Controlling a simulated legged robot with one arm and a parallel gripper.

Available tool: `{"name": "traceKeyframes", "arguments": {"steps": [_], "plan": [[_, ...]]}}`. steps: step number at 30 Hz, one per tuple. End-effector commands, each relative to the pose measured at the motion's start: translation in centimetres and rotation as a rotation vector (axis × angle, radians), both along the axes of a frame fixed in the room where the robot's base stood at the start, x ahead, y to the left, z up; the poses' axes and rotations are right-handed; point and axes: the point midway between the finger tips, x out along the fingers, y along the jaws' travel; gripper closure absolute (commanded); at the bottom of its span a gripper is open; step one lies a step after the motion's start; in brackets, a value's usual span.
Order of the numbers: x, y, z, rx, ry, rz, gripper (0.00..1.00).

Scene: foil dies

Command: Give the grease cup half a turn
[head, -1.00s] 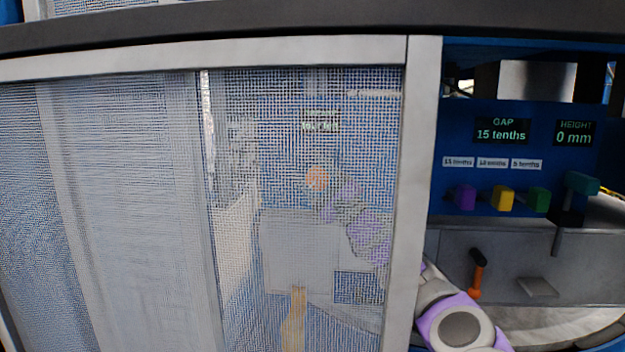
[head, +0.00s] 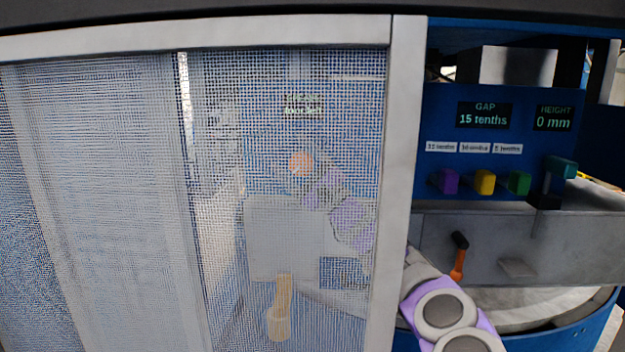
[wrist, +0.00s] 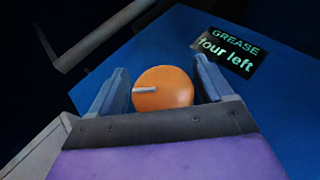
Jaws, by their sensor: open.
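The grease cup is an orange round knob (wrist: 170,88) with a pale bar pointing left on its face. In the wrist view it sits between the two fingers of my gripper (wrist: 165,90), which stand apart, with a gap visible at each side. A display (wrist: 228,50) beside it reads "GREASE four left". In the head view the orange cup (head: 300,163) shows blurred through a mesh screen, at the end of my purple and grey arm. The fingers cannot be made out there.
A mesh guard with a grey frame (head: 402,150) stands between the head camera and the cup; my arm reaches behind it.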

Motion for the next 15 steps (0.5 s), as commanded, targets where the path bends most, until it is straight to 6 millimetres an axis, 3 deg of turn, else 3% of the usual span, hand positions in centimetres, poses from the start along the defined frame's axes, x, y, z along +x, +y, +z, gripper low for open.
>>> {"name": "traceKeyframes", "arguments": {"steps": [15], "plan": [[-2.6, -4.4, -3.9, -0.001, 0.002, -0.001, 0.20]]}}
